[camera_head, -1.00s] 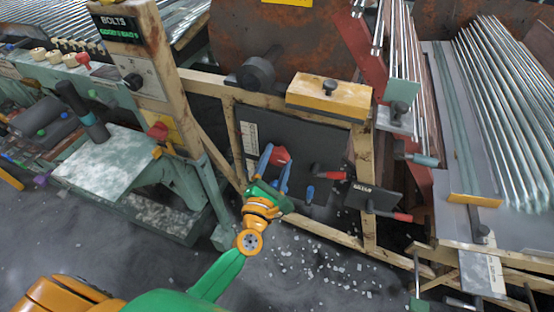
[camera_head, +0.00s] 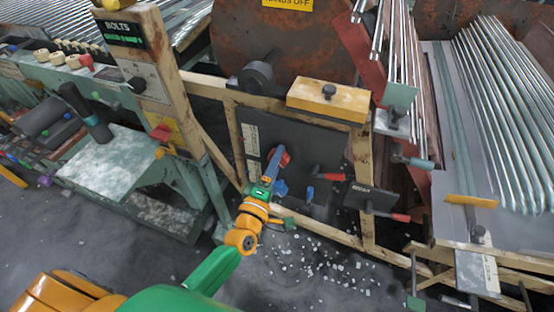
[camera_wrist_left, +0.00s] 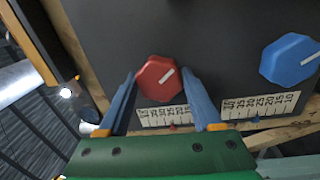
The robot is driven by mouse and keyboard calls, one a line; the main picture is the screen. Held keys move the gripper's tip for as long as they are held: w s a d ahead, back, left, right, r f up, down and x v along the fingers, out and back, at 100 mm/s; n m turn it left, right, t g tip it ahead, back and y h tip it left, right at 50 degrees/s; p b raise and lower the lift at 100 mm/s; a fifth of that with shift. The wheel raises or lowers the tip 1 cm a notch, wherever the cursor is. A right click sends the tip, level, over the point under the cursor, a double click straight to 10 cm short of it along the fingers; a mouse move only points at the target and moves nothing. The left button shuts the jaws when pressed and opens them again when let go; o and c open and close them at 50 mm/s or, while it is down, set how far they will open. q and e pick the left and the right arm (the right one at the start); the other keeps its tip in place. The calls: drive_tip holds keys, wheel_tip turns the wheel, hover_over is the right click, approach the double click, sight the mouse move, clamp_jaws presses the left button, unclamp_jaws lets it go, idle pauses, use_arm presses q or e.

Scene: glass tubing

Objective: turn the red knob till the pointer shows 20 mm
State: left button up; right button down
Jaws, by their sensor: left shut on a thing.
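The red knob (camera_wrist_left: 158,78) is on a dark panel and carries a white line that slants up to the right in the left wrist view. My left gripper (camera_wrist_left: 160,84) is shut on it, one blue finger on each side. A white scale strip (camera_wrist_left: 163,115) lies by the knob, with a small red pointer (camera_wrist_left: 172,127) at its edge near the middle; the exact reading is too small to tell. In the head view the red knob (camera_head: 285,158) is partly hidden by my left gripper (camera_head: 279,168). My right gripper is not in view.
A blue knob (camera_wrist_left: 290,59) with its own scale (camera_wrist_left: 260,105) sits beside the red one. A wooden frame (camera_head: 236,140) borders the panel. A yellow block (camera_head: 328,100) sits above. Glass bits litter the floor.

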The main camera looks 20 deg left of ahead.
use_arm(q)
drive_tip(key=m+p, duration=0.1)
drive_tip(key=m, duration=0.5)
drive_tip(key=m+h+p, duration=0.1)
drive_tip(key=m+p, duration=0.1)
drive_tip(key=m, duration=0.3)
drive_tip(key=shift+a+r+m+g, duration=0.1)
drive_tip(key=shift+r+m+g, duration=0.05)
drive_tip(key=shift+m+g, duration=0.25)
drive_tip(key=shift+m+p, duration=0.3)
drive_tip(key=o, duration=1.4)
drive_tip(key=shift+c, duration=0.2)
drive_tip(key=s, duration=0.7)
drive_tip(key=shift+a+f, duration=0.2)
drive_tip(key=shift+a, duration=0.2)
